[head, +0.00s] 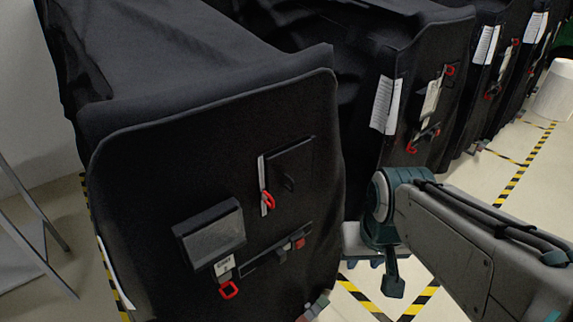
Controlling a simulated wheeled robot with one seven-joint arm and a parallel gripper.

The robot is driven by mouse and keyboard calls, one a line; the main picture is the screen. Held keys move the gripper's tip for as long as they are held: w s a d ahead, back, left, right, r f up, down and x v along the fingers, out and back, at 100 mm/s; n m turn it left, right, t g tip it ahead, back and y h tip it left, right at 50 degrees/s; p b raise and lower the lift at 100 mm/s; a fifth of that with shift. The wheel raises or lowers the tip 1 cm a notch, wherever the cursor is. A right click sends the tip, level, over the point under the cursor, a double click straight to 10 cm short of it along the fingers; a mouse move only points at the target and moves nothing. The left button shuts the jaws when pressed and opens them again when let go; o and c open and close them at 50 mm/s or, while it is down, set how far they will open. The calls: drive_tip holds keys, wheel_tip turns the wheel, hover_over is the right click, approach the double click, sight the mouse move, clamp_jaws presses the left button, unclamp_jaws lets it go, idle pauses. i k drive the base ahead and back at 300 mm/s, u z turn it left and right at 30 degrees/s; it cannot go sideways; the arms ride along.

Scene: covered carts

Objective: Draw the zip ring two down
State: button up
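A black fabric-covered cart (130,170) fills the left and centre of the head view. A second red ring (229,290) hangs lower left, under a small white tag (223,266). A small red piece (299,243) sits at the right end of a dark slanted strip. My arm comes in from the right; its teal end (392,284) points down, right of the cart and apart from the rings. Whether its fingers are open cannot be seen.
A grey pocket (211,237) juts from the front panel. More covered carts (425,70) with red rings and white labels stand in a row at right. A metal frame (30,215) stands at far left. Yellow-black tape (510,187) marks the pale open floor at right.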

sight(273, 204)
drive_tip(key=z, duration=1.05)
drive_tip(key=k, duration=0.95)
drive_tip(key=u, duration=1.1)
drive_tip(key=i, duration=0.5)
